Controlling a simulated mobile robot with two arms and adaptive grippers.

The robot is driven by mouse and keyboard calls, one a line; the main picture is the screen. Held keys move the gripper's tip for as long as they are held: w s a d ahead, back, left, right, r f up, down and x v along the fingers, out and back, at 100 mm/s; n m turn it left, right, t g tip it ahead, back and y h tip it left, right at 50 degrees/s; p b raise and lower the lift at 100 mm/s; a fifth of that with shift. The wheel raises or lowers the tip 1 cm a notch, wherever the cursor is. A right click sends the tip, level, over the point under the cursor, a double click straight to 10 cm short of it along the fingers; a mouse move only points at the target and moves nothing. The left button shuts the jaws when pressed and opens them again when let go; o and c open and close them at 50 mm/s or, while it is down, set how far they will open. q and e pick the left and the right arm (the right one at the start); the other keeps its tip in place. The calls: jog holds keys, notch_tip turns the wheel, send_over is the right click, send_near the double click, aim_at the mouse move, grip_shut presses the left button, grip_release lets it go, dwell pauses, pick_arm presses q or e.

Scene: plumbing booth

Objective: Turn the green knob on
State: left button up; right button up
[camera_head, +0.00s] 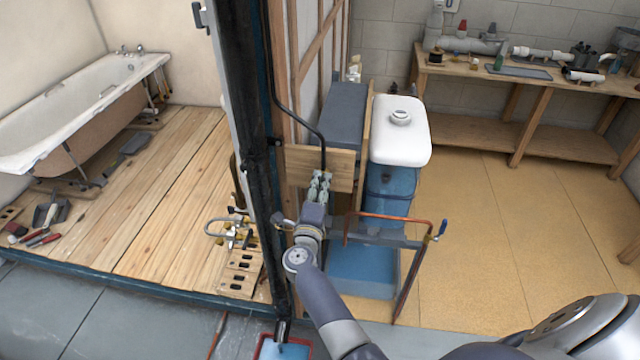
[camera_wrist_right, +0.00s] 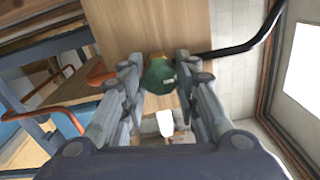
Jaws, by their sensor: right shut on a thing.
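The green knob (camera_wrist_right: 159,76) is a small dark green cap on a brass fitting in front of a wooden board (camera_wrist_right: 135,25). In the right wrist view it sits between the fingertips of my right gripper (camera_wrist_right: 160,80), which is shut on it from both sides. In the head view my right gripper (camera_head: 320,184) reaches up to the wooden board (camera_head: 332,160) on the wall frame, and its fingers hide the knob there. My left gripper is not in view.
A black pipe (camera_head: 294,119) runs down to the board. A blue container with a white lid (camera_head: 398,140) stands right of my gripper. A copper pipe (camera_head: 390,218) crosses a blue stand close to my arm. A bathtub (camera_head: 85,100) is at left; a workbench (camera_head: 480,66) is at back right.

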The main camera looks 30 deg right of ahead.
dwell(0.4)
jog(key=o, duration=1.1)
jog(key=shift+a, duration=0.1)
